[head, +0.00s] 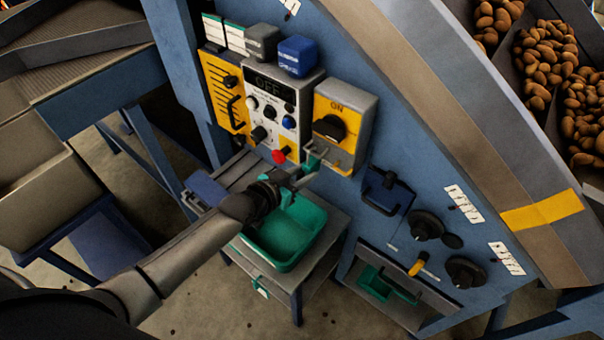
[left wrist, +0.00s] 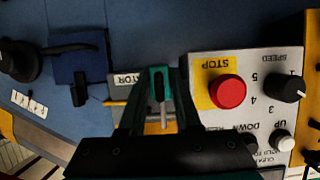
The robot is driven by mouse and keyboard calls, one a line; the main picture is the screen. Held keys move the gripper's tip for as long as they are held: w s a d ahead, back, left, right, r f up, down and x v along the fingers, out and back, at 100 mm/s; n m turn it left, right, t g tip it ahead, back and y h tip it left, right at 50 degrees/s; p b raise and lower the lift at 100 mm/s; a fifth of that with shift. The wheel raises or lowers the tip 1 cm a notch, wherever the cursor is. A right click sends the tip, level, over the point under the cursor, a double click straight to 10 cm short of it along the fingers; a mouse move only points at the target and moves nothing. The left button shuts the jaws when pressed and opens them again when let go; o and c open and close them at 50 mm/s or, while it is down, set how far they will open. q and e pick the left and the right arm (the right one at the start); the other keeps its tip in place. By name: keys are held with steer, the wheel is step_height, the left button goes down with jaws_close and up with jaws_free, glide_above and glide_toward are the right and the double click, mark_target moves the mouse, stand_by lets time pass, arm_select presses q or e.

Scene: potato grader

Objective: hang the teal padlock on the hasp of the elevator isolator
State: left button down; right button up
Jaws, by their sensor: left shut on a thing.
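The elevator isolator (head: 342,122) is a grey box with a yellow face and a black rotary knob at ON, mounted on the blue panel. Its hasp (head: 330,162) is at the lower edge of the box. My left gripper (head: 302,176) is shut on the teal padlock (head: 312,162), just below and left of the isolator, close to the hasp. In the left wrist view the padlock (left wrist: 158,78) sits between the fingers, in front of the isolator's edge, where part of a label ending "ATOR" shows. Whether the shackle touches or passes the hasp I cannot tell. My right gripper is out of view.
A control box (head: 270,105) with a red stop button (head: 279,156) is left of the isolator. A green tray (head: 287,236) stands on a small table below.

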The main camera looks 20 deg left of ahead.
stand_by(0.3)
arm_select(q)
steer(key=c, duration=0.5)
jaws_free()
steer(key=shift+f, duration=0.1)
steer(key=p+v, duration=0.3)
steer(key=v, duration=1.2)
steer(key=shift+s, duration=0.1)
